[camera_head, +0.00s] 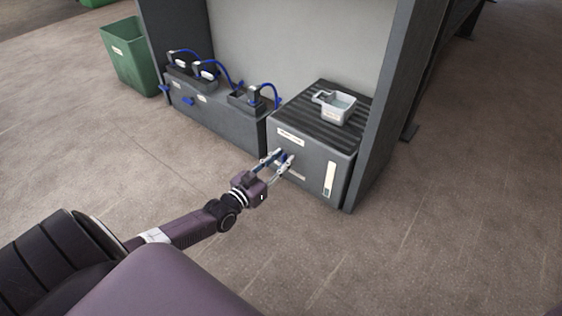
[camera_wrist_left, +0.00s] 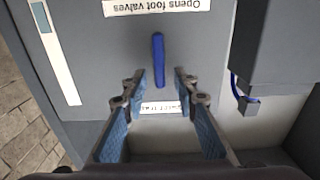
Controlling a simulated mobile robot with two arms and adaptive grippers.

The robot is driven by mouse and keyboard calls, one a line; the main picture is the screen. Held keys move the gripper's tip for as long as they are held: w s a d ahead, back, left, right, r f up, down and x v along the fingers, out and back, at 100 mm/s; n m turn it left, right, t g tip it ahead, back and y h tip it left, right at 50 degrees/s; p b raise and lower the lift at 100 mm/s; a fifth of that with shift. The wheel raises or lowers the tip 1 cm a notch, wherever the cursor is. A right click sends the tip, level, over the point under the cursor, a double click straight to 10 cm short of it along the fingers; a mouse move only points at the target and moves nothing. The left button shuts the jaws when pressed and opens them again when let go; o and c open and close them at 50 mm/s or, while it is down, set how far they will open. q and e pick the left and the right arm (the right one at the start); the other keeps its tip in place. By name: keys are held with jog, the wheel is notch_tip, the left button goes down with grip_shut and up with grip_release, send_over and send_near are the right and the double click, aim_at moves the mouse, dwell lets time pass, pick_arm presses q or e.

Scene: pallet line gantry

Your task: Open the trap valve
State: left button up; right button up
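A grey box (camera_head: 312,172) stands inside the grey frame. Its front carries a blue lever (camera_wrist_left: 158,60), which points straight along the panel in the left wrist view. A label reading "Opens foot valves" (camera_wrist_left: 155,5) shows upside down beside one end of the lever. A smaller label (camera_wrist_left: 160,108), too small to read surely, lies beyond the other end. My left gripper (camera_head: 277,160) is in front of this panel, open, its fingertips on either side of the lever's line. I see a gap between each finger and the lever; contact is not visible. My right gripper is not in view.
A grey metal container (camera_head: 336,106) sits on the box's ribbed top. A lower dark cabinet (camera_head: 215,115) with blue hoses and blue handles stands to the left. A green bin (camera_head: 131,58) is further left. Frame posts flank the bay; the floor in front is clear.

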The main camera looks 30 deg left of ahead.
pick_arm(q)
jog(key=shift+c, duration=0.5)
grip_shut()
